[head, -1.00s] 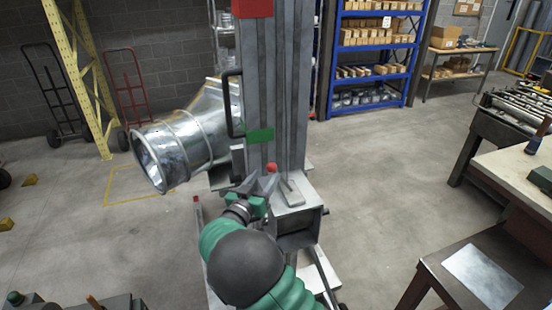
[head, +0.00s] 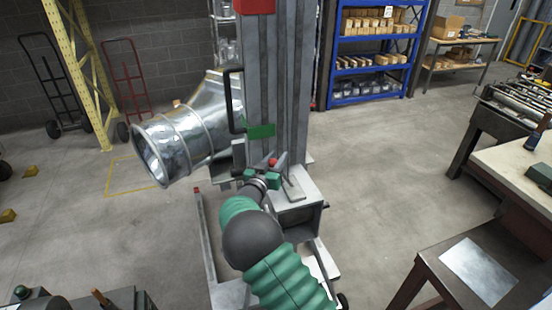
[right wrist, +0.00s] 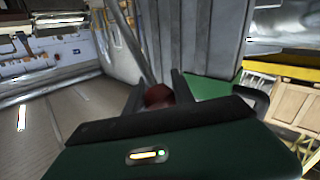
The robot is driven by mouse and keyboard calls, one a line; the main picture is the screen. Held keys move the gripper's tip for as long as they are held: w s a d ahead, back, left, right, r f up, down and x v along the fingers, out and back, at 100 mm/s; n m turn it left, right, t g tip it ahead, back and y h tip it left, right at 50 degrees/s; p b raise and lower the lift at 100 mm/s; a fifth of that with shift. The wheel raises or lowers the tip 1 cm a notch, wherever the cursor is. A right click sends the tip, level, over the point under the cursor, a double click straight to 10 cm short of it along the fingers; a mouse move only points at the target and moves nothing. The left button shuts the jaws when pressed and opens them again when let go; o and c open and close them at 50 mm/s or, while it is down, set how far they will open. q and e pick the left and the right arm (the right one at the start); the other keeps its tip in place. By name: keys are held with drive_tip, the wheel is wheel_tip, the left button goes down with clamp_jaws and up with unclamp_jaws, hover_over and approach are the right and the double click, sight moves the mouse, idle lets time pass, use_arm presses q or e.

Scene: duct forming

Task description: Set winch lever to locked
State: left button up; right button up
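The winch lever's red knob (head: 272,162) shows low on the front of the grey upright mast (head: 277,90), above the grey winch housing (head: 298,214). My right gripper (head: 271,170) is at the knob, its dark fingers apart on either side of it. In the right wrist view the red knob (right wrist: 158,96) sits between the two fingertips (right wrist: 158,90). The fingers look open, and I cannot tell whether they touch the knob. The lever's shaft is mostly hidden by the gripper. My left gripper is not in view.
A green label (head: 261,131) and a red block (head: 254,5) are on the mast. A shiny metal duct (head: 185,140) lies left of it. A worktable (head: 510,180) and a brown stand (head: 430,265) are at right. The floor between is clear.

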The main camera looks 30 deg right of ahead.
clamp_jaws()
drive_tip(key=shift+r, duration=0.15)
idle(0.9)
